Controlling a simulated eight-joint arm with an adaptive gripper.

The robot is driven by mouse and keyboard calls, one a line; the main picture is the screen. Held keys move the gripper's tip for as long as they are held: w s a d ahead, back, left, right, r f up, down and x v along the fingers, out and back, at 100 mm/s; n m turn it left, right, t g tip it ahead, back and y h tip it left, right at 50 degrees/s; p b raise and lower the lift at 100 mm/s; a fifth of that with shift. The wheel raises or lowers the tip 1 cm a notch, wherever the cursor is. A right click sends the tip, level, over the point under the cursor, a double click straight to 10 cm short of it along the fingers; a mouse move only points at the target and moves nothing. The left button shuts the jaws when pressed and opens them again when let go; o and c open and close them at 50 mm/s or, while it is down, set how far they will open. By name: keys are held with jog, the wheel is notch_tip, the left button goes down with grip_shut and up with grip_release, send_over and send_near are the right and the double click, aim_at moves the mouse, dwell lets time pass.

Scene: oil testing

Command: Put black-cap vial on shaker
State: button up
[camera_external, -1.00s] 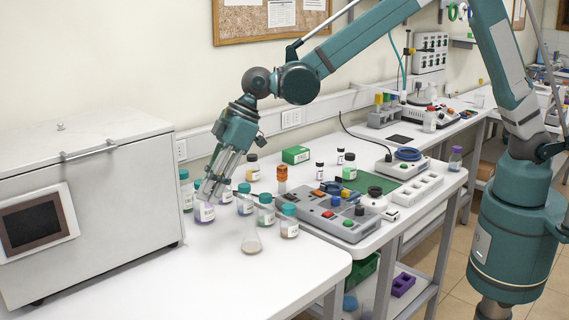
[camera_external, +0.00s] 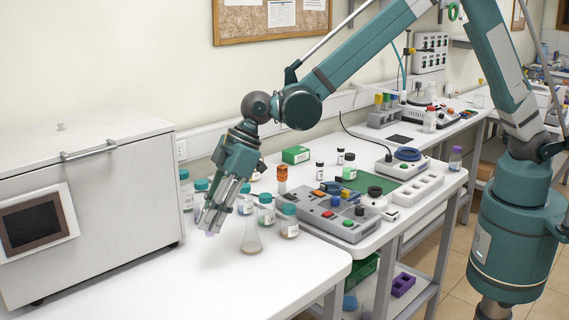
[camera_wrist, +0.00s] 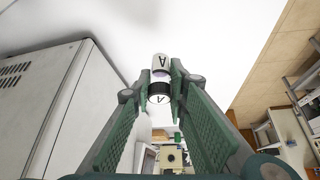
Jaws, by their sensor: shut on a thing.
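My gripper (camera_external: 206,222) is low over the white bench in the external view, left of the conical flask, and shut on a vial. In the wrist view the vial (camera_wrist: 161,63) sits between the fingertips, with a white label marked "A" and a black cap (camera_wrist: 159,87) whose pale top faces the camera. In the external view the fingers largely hide it.
A conical flask (camera_external: 251,238) and several teal-capped bottles (camera_external: 289,222) stand right of my gripper. A grey box with coloured buttons (camera_external: 335,212) lies beyond them. A large grey cabinet (camera_external: 105,205) is at left. The front of the bench (camera_external: 240,290) is clear.

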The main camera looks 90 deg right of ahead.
jog(key=shift+f, duration=3.15)
jog(key=shift+f, duration=1.85)
jog(key=shift+f, duration=0.15)
jog(key=o, duration=0.8)
jog(key=shift+v, duration=6.15)
